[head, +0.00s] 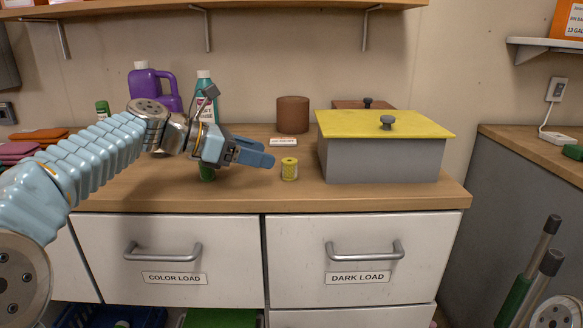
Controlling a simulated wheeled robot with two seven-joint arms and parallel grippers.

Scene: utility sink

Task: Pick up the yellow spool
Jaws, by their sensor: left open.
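The yellow spool (289,170) stands upright on the wooden counter near its front edge, left of a grey box with a yellow lid. My left gripper (268,159) reaches in from the left, with its blue fingers pointing right. Its fingertips are just left of the spool's upper part in the picture; I cannot tell whether they touch it. The left gripper is open, and nothing shows between its fingers. My right gripper is not in view.
The grey box with the yellow lid (385,160) stands close right of the spool. A green item (207,173) is partly hidden under my left gripper. A brown cylinder (293,115), a purple jug (168,88) and a teal bottle (205,92) stand behind. The counter (240,197) has free room in front.

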